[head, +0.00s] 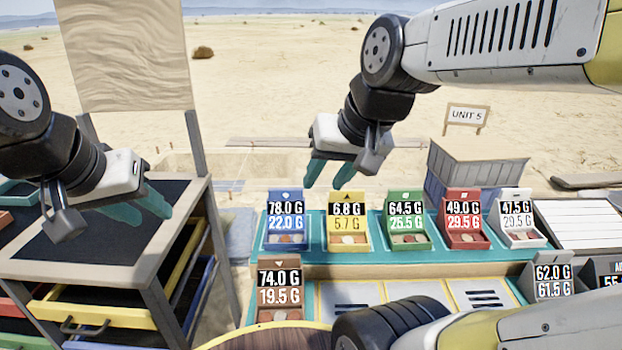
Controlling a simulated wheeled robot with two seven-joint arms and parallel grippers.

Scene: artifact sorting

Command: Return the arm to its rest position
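My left gripper (142,212) comes in from the left over the dark-topped table. Its teal fingers are apart with nothing visible between them. My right gripper (328,186) hangs above the back of the sorting station, just behind the blue and yellow boxes. Its teal fingers point down, are apart and hold nothing visible. The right arm reaches in from the upper right, bent at the elbow.
Blue (286,226), yellow (347,229), green (407,226), red (464,226) and white (518,226) weight-labelled boxes stand on a teal shelf (390,257). A brown box (280,291) stands in front. The dark-topped table (70,245) has coloured drawers.

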